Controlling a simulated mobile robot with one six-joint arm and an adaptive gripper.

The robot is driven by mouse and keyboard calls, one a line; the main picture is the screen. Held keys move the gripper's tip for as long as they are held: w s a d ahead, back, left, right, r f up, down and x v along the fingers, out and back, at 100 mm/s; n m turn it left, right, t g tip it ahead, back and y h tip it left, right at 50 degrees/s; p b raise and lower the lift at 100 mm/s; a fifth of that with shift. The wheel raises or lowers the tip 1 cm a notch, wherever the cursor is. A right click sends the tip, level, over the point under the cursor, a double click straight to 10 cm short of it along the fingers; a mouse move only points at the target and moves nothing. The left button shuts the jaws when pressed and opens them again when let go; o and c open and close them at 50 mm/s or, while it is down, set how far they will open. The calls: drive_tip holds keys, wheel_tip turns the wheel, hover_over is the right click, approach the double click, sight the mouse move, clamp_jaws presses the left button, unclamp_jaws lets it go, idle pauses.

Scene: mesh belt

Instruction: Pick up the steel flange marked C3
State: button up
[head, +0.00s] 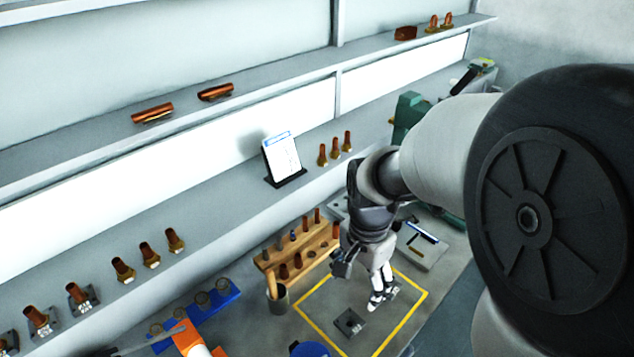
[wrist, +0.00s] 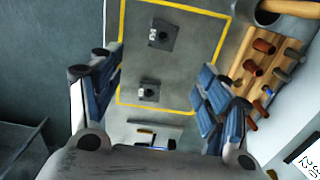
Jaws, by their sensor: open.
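Two square grey steel flanges lie on the bench inside a yellow outlined rectangle. In the wrist view, one flange (wrist: 163,33) is at the top and the other flange (wrist: 149,91) is lower, nearer the gripper base. Each has a dark round centre and a small white label; I cannot read which is C3. In the head view one flange (head: 350,321) shows near the front of the rectangle; the other is apparently hidden by the gripper. My gripper (wrist: 160,75) is open and empty above the rectangle, with both flanges between its fingers in the wrist view. It also shows in the head view (head: 382,291).
A wooden rack (head: 296,252) with copper pieces and a cup (head: 278,301) holding a wooden handle stand left of the rectangle. A tray (head: 422,246) with tools lies behind it. A blue block (head: 224,296) and an orange object (head: 187,338) are at the lower left.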

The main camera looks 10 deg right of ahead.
drive_tip(key=b, duration=0.4)
approach(349, 323)
drive_tip(key=shift+s+d+f, duration=0.1)
drive_tip(key=shift+s+f, duration=0.4)
drive_tip(key=f+b, duration=0.1)
drive_tip(key=f, duration=0.1)
drive_tip(key=f+b, duration=0.1)
drive_tip(key=f, duration=0.1)
drive_tip(key=f+b, duration=0.1)
drive_tip(key=f, duration=0.1)
drive_tip(key=shift+w+f, duration=0.2)
drive_tip(key=shift+w, duration=0.2)
drive_tip(key=shift+r, duration=0.1)
drive_tip(key=shift+c, duration=0.4)
drive_tip(key=c, duration=1.3)
